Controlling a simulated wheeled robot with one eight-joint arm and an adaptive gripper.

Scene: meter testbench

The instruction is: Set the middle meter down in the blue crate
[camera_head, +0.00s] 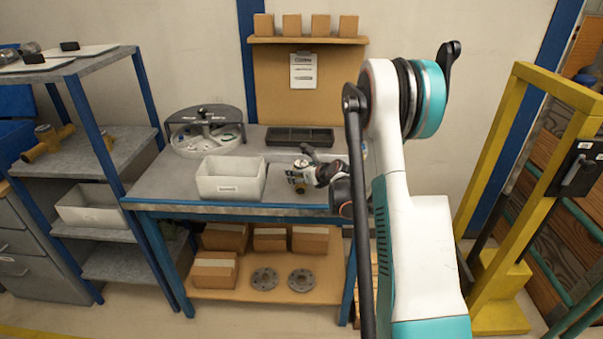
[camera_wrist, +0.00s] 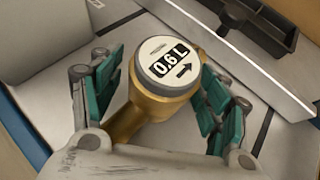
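A brass meter with a round white cap shows in the wrist view (camera_wrist: 165,70); its display reads 0.6 L with an arrow. Another brass meter (camera_head: 47,143) lies on the left shelf. A blue container (camera_head: 12,105), perhaps the blue crate, is cut off at the left edge.
On the workbench (camera_head: 170,185) stand a white bin (camera_head: 231,180), a round grey divided tray (camera_head: 205,132) and a dark tray (camera_head: 300,139). The shelf rack (camera_head: 85,68) at left holds another white bin (camera_head: 88,205). A yellow frame (camera_head: 497,165) stands right of my arm.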

